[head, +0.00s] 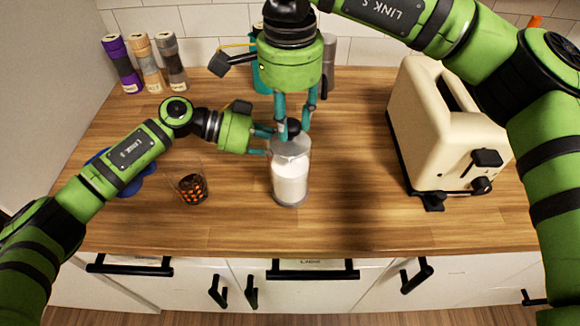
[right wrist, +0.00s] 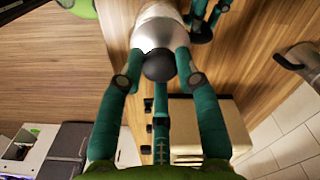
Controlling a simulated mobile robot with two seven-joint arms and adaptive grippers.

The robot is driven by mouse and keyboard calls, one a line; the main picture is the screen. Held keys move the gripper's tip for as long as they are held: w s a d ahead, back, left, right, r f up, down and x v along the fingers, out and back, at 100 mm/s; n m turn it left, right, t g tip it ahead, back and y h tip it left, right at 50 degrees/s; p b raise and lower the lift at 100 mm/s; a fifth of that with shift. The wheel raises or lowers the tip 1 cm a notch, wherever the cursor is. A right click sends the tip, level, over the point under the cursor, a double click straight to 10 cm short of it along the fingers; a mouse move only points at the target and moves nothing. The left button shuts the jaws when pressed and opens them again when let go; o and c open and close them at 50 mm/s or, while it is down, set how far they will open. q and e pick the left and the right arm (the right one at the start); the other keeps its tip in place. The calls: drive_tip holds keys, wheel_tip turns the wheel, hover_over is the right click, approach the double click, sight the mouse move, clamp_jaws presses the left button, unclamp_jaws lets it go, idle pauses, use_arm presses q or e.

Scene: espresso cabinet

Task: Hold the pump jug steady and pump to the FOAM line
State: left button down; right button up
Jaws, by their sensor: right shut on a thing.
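The pump jug (head: 290,183) stands upright on the wooden counter, clear-walled with white contents, a silver lid and a black knob (head: 293,126). No FOAM line can be made out. My right gripper (head: 294,128) comes down from above and is shut on the knob. The right wrist view shows the black knob (right wrist: 158,66) between its teal fingers, with the silver lid (right wrist: 152,36) beyond. My left gripper (head: 267,142) is at the jug's upper left side, its fingertips at the wall. The jug partly hides them, so I cannot tell whether they grip.
A cream toaster (head: 440,130) stands right. Several canisters (head: 146,65) line the back left. The front counter is clear.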

use_arm(q)
drive_tip(key=shift+s+f, duration=0.1)
use_arm(e)
drive_tip(key=shift+w+r, duration=0.1)
drive_tip(key=shift+r, duration=2.5)
drive_tip(key=shift+d+f, duration=0.1)
drive_tip(key=shift+f, duration=0.75)
use_arm(q)
drive_tip(key=shift+d, duration=0.1)
use_arm(e)
drive_tip(key=shift+f, duration=1.8)
drive_tip(key=shift+r, duration=2.65)
drive_tip(key=shift+f, duration=2.6)
